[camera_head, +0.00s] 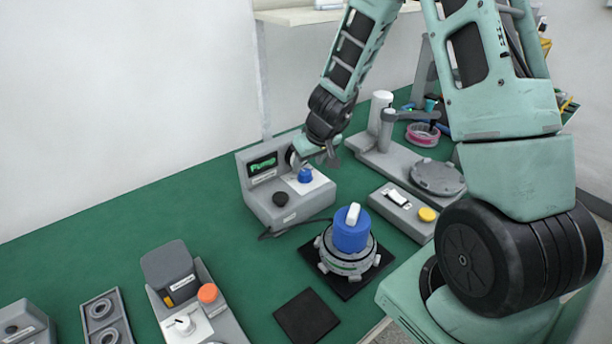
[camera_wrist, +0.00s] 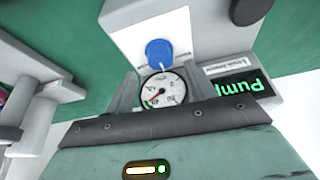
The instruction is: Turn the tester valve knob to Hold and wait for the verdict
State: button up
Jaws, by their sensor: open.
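The tester (camera_head: 262,205) is a grey box near the back of the green bench, with a lit display (camera_head: 262,165) that reads "Pump", also upside down in the wrist view (camera_wrist: 245,86). Its blue valve knob (camera_head: 305,175) sits on a white panel and shows in the wrist view (camera_wrist: 158,52). A round dial gauge (camera_wrist: 162,90) is close behind the knob; its needle points to the lower left in the wrist view. My gripper (camera_head: 324,158) is open and empty, just above and behind the knob. Its fingers frame the gauge in the wrist view. I see no contact with the knob.
A black button (camera_head: 280,198) is on the tester. A hub motor (camera_head: 345,262) with a blue cap (camera_head: 351,231) stands in front. A switch box (camera_head: 403,212) with a yellow button and a grey press-like stand (camera_head: 400,165) are to the right.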

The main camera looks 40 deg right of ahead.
aim_at(305, 172)
jog(key=shift+b+x, duration=0.4)
jog(key=shift+x, duration=1.55)
jog(key=c, duration=1)
